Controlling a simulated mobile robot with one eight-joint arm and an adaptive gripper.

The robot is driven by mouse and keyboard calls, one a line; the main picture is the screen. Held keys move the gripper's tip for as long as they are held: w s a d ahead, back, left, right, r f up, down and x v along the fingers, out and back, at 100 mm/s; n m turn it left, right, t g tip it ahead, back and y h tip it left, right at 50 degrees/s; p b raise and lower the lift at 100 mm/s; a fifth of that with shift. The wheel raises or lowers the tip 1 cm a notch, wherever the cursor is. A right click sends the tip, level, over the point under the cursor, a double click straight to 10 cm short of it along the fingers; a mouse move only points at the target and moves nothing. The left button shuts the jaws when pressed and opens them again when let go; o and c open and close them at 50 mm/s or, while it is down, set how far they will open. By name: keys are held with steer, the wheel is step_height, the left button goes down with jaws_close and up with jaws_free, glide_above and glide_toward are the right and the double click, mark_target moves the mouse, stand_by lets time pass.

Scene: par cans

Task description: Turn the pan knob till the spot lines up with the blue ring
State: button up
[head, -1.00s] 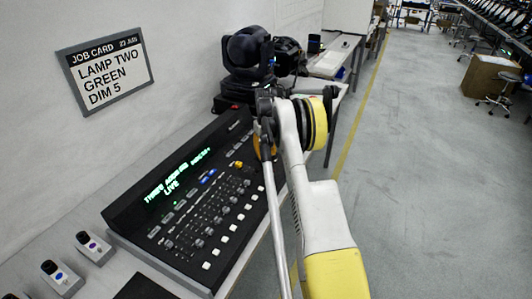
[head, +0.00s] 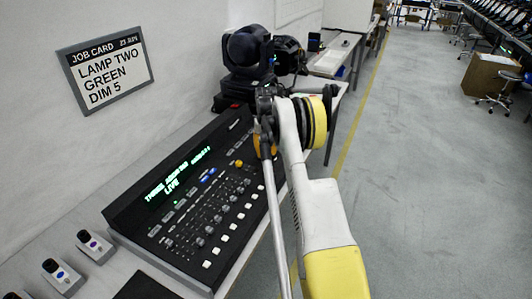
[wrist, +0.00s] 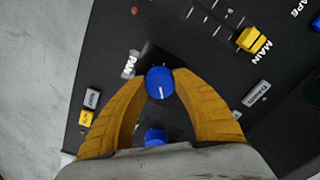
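The pan knob (wrist: 160,83) is a round blue knob with a white pointer line, next to the PAN label (wrist: 130,65) in the wrist view. Its pointer line faces the bottom of the picture. My gripper (wrist: 160,76) has one orange finger on each side of the knob, and the fingertips look closed against it. In the head view my gripper (head: 264,146) is down at the far right part of the black console (head: 122,212), and my arm hides the knob there. I see neither the light spot nor a blue ring in these views.
A second blue knob (wrist: 155,137) sits between my fingers, nearer the palm. A yellow MAIN fader (wrist: 252,40) is to the right. Black moving-head lamps (head: 247,50) stand behind the console. A job card (head: 105,70) hangs on the wall.

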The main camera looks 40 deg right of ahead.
mark_target(266, 152)
steer(key=o, duration=0.5)
step_height(266, 152, up, 12)
stand_by(0.3)
stand_by(0.4)
